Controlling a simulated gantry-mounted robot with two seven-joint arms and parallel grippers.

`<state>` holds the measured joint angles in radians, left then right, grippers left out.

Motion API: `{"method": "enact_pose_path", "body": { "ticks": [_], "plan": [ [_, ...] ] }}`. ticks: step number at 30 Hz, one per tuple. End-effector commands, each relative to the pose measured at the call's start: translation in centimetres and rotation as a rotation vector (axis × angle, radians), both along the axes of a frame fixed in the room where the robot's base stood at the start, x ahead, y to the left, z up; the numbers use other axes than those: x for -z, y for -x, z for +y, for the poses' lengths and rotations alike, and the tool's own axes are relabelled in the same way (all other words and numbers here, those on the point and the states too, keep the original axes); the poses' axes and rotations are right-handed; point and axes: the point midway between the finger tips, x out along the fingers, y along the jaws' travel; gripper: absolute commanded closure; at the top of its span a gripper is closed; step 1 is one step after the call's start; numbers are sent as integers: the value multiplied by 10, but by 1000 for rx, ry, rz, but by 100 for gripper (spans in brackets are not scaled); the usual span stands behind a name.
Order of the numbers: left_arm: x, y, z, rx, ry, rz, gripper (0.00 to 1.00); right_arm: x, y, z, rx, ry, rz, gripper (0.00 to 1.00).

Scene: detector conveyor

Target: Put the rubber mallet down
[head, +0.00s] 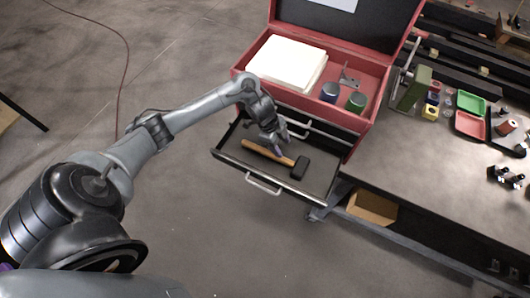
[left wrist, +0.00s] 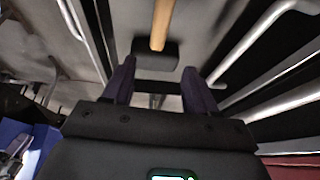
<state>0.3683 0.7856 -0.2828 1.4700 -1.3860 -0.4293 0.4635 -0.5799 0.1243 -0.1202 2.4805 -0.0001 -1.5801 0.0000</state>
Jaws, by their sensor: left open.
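My left gripper (head: 278,150) is just over the drawer, close to the mallet's handle in the head view. In the left wrist view its two purple-tipped fingers (left wrist: 158,82) stand apart with nothing held between them. The mallet's head (left wrist: 155,50) and handle (left wrist: 161,18) show beyond the fingertips in that view. The exact gap between fingers and mallet is hard to tell. My right gripper is out of view.
The drawer handle (head: 263,185) juts out in front. The workbench (head: 440,185) at right carries coloured trays and small parts.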

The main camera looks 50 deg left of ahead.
Motion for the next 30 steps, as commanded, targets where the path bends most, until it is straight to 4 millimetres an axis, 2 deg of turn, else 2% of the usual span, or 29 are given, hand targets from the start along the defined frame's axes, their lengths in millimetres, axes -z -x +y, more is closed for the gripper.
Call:
{"method": "enact_pose_path", "body": {
  "ticks": [3, 6, 9, 12, 15, 21, 25, 30],
  "plan": [
    [21, 3, -51, 4, -15, -96, 43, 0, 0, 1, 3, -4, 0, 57],
    [28, 10, -99, -53, -29, -200, 43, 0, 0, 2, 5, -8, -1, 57],
    [22, 27, -135, -174, -38, -268, 43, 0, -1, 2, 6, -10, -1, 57],
    [7, 56, -153, -348, -42, -277, 43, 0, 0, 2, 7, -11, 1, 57],
    [-10, 95, -154, -542, -47, -220, 43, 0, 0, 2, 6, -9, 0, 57],
    [-35, 170, -140, -841, -42, -30, 43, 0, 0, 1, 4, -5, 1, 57],
    [-43, 198, -134, -938, -34, 57, 43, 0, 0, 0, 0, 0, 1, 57],
    [-47, 209, -133, -971, -31, 91, 43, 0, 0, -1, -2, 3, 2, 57]
  ]
}}
